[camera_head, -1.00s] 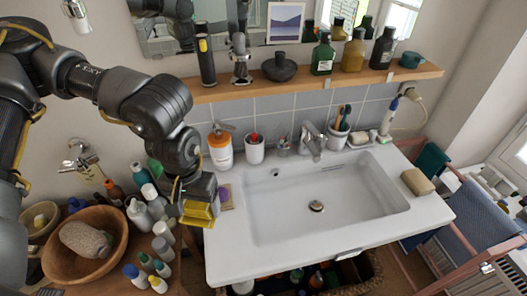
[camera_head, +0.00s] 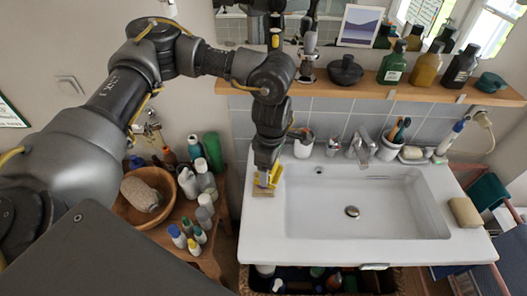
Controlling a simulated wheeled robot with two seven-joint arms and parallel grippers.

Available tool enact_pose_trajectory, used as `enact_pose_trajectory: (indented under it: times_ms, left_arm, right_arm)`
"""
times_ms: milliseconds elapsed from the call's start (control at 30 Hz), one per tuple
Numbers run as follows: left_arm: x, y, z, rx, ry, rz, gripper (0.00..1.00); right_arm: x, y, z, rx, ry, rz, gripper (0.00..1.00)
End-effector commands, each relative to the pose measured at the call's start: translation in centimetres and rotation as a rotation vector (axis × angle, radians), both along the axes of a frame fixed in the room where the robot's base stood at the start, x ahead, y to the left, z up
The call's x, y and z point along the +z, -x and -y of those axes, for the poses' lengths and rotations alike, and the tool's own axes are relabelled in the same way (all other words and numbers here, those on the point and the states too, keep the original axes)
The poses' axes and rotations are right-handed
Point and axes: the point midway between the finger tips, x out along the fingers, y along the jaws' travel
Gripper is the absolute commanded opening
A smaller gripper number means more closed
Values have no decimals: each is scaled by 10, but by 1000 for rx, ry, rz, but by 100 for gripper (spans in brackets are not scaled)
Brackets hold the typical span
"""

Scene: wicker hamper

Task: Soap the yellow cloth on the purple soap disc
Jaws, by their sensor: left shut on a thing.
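My left gripper (camera_head: 267,180) points down at the left end of the white sink counter. It is shut on the yellow cloth (camera_head: 276,174), which shows as bright yellow patches around the fingers and a duller tan part below. The cloth is at or just above the counter top; I cannot tell whether it touches. The purple soap disc cannot be made out now; the gripper and cloth probably cover its place. My right gripper is not in view.
The sink basin (camera_head: 352,211) lies right of the gripper. A cup (camera_head: 303,146) stands close behind it. Bottles (camera_head: 206,182) and a wooden bowl (camera_head: 145,209) stand on the left side table. A wooden shelf (camera_head: 330,88) with bottles runs above. A beige soap bar (camera_head: 465,212) lies at the right.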

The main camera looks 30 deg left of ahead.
Motion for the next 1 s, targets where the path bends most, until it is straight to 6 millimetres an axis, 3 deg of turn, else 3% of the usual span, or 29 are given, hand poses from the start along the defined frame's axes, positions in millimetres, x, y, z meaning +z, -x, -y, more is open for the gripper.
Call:
enact_pose_trajectory:
  times_ms: [400, 600, 800, 1000]
  left_arm:
    - [-15, -35, -21, 1179, -3, -4, 58]
    - [-25, -42, -35, 1618, -1, -1, 58]
    - [-32, -45, -42, 1849, 0, 0, 58]
    - [-34, -45, -44, 1903, 0, 1, 58]
  right_arm:
    - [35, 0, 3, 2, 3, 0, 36]
    - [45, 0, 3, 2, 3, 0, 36]
    - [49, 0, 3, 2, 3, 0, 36]
    - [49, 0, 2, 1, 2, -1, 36]
